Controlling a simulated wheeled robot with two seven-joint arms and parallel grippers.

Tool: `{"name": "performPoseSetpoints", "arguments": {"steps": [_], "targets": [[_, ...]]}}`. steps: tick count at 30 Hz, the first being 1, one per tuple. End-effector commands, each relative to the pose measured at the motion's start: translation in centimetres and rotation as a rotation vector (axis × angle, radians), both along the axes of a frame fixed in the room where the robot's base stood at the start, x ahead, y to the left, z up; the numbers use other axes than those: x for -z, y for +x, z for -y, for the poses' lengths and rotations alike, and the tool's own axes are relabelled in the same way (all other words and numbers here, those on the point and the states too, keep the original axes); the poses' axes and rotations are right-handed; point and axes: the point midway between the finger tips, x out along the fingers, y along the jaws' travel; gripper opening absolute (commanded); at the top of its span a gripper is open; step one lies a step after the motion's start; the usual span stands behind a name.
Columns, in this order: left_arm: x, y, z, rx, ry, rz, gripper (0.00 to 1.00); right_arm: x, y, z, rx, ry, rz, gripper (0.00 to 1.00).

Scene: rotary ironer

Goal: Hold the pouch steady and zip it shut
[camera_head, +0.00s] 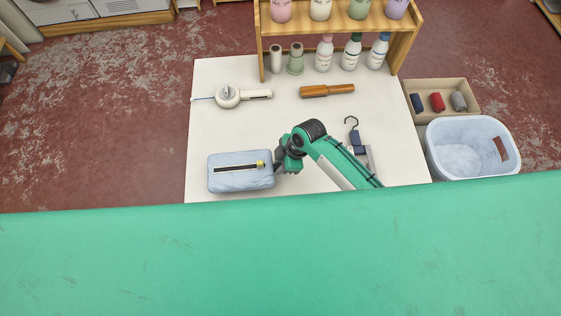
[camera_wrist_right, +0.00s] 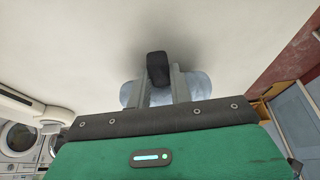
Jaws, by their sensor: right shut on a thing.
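The pouch (camera_head: 222,183) is pale blue, padded and lies flat at the table's near left. A dark zip line (camera_head: 232,169) runs along its top, with a yellow zip pull (camera_head: 261,164) near the right end. My right gripper (camera_head: 277,167) is at the pouch's right end, just right of the yellow pull. In the right wrist view a dark tab (camera_wrist_right: 158,68) sits between its fingers, with the pouch (camera_wrist_right: 195,87) behind. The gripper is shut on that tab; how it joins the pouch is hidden. My left gripper is not in view.
A white iron-like tool (camera_head: 228,97) and a wooden-handled roller (camera_head: 327,90) lie farther back on the table (camera_head: 215,132). A bottle shelf (camera_head: 335,28) stands behind. A laundry tub (camera_head: 470,135) stands at right.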

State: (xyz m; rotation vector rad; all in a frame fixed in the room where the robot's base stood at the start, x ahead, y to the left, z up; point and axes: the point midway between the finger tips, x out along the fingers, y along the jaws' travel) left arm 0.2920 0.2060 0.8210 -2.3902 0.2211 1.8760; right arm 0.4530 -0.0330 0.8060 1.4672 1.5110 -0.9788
Motion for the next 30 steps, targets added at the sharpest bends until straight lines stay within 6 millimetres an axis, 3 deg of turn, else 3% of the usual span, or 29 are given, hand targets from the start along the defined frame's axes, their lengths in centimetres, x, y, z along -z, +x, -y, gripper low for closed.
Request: {"name": "performPoseSetpoints", "arguments": {"steps": [19,30], "targets": [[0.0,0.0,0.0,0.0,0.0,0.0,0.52,2.5,0.0,0.0,0.0,0.0,0.0,0.0],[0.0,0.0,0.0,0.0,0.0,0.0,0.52,2.6,0.0,0.0,0.0,0.001,0.0,0.0]]}}
